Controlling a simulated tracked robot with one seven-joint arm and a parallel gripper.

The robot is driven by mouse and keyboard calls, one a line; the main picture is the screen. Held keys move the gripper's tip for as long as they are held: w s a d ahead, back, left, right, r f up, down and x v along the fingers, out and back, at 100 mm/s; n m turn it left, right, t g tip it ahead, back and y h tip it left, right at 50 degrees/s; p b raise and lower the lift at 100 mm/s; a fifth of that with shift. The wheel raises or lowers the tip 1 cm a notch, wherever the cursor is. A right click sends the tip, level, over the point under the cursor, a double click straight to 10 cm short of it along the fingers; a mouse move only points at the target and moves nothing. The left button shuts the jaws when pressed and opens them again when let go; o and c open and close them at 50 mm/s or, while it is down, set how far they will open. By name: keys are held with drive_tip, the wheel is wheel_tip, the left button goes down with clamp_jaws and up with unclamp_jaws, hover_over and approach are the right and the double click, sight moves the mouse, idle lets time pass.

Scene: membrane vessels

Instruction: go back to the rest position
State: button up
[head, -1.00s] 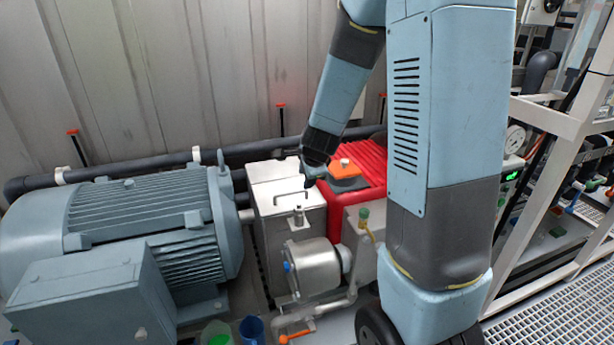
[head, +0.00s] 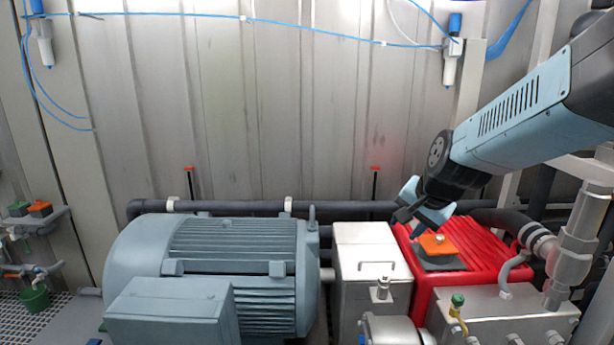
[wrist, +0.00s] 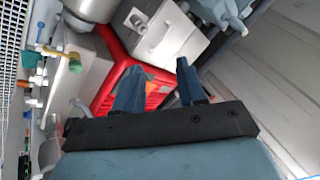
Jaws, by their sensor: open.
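My gripper (head: 408,209) hangs at the end of my arm on the right of the head view, near the red ribbed housing (head: 484,262). In that view it appears just up and left of the orange and dark block (head: 437,246) on the housing. In the wrist view the two blue fingers of my gripper (wrist: 157,80) stand apart with nothing between them. The red housing (wrist: 112,46) shows beyond them, partly hidden by the fingers.
A large grey-blue motor (head: 210,262) stands left of a metal box (head: 365,250) with a handle. A pipe (head: 250,206) runs behind them along the metal wall (head: 290,110). Metal fittings (head: 572,250) stand at the right. The space above the motor is clear.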

drive_tip(key=s+d+r+n, duration=0.1)
drive_tip(key=s+r+n, duration=0.2)
drive_tip(key=s, duration=0.4)
drive_tip(key=s+d+r+n+h, duration=0.1)
drive_tip(key=s+r+n, duration=0.2)
drive_tip(key=s+n, duration=0.2)
drive_tip(key=s, duration=0.3)
drive_tip(key=shift+s+r+g+h, duration=0.2)
drive_tip(key=shift+r+g+h, duration=0.05)
drive_tip(key=shift+g+h, duration=0.05)
